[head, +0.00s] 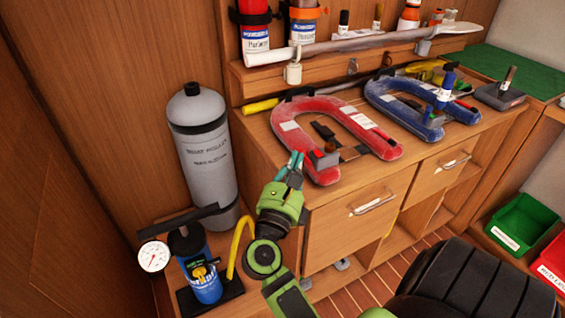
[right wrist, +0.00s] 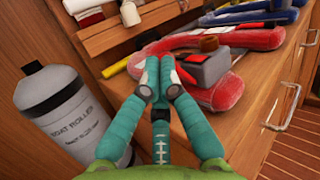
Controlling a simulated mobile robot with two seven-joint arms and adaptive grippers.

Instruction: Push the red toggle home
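A small grey box (head: 323,159) sits on the near end of the red horseshoe buoy (head: 322,107) on the cabinet top. My right gripper (head: 295,160) is just left of the box, at the cabinet's front left corner. In the wrist view its teal fingers (right wrist: 159,66) are together with nothing between them. They look apart from the box. My left gripper is not in view.
A grey cylinder (head: 203,150) stands left of the cabinet, near a blue pump (head: 199,268) with a gauge. A blue horseshoe buoy (head: 405,98) lies right of the red one. A paddle (head: 365,43) crosses the shelf behind. Drawers (head: 360,217) are below.

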